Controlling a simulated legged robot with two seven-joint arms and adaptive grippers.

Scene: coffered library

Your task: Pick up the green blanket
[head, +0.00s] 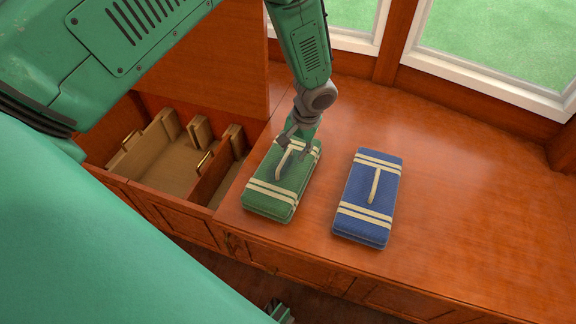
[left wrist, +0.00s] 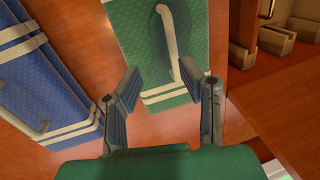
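The green blanket (head: 270,195) is a folded block with cream stripes and a cream strap handle on top. It lies on the reddish wooden counter. My left gripper (head: 296,145) is over its far end, pointing down, with its fingers apart. In the left wrist view, the open left gripper (left wrist: 172,86) has one finger on each side of the strap's near end, above the green blanket (left wrist: 138,45). The fingers do not close on the strap; whether the tips touch the cloth I cannot tell. My right gripper is not clearly seen.
A similar blue blanket (head: 368,195) lies just right of the green one, with a narrow gap; it also shows in the left wrist view (left wrist: 38,75). An open compartment (head: 150,150) with wooden dividers is at left. Windows (head: 500,45) stand behind. The counter's right side is clear.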

